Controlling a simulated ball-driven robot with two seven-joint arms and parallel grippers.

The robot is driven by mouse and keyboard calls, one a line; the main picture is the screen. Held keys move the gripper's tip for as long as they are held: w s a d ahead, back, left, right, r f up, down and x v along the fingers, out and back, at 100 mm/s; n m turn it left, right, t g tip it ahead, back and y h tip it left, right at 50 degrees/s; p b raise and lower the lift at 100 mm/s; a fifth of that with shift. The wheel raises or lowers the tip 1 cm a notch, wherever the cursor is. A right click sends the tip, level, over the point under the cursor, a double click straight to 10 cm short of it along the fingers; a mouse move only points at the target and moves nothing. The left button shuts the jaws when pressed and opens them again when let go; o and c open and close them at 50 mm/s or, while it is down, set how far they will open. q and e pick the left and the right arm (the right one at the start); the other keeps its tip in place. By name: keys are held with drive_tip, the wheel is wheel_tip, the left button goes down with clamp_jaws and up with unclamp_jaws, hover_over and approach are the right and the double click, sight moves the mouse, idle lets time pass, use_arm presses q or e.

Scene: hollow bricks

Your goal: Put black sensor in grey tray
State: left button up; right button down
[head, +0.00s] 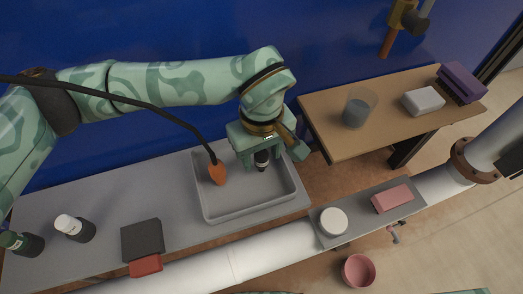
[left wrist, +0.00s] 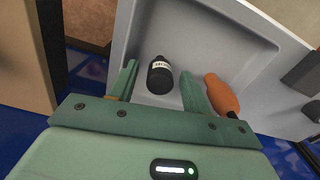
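The black sensor (head: 262,160) is a small dark cylinder with a white label band. It is at the grey tray (head: 245,212), near the back, below my left gripper (head: 264,151). In the left wrist view the sensor (left wrist: 160,76) shows between and just beyond the fingertips of the left gripper (left wrist: 160,84), with a gap on each side. The left gripper is open, pointing down into the tray (left wrist: 215,40). Whether the sensor's base touches the tray floor is hard to tell. My right gripper is not in view.
An orange handle (head: 217,173) on a black cable is close left of the sensor, over the tray. Bottles (head: 75,228), a dark box (head: 143,240) and a red block (head: 146,265) stand left. A wooden shelf (head: 350,145) holds a glass (head: 358,108) at right.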

sight(262, 154)
use_arm(q)
wheel_tip(262, 154, up, 12)
drive_tip(key=p, duration=0.3)
drive_tip(key=shift+r, duration=0.15)
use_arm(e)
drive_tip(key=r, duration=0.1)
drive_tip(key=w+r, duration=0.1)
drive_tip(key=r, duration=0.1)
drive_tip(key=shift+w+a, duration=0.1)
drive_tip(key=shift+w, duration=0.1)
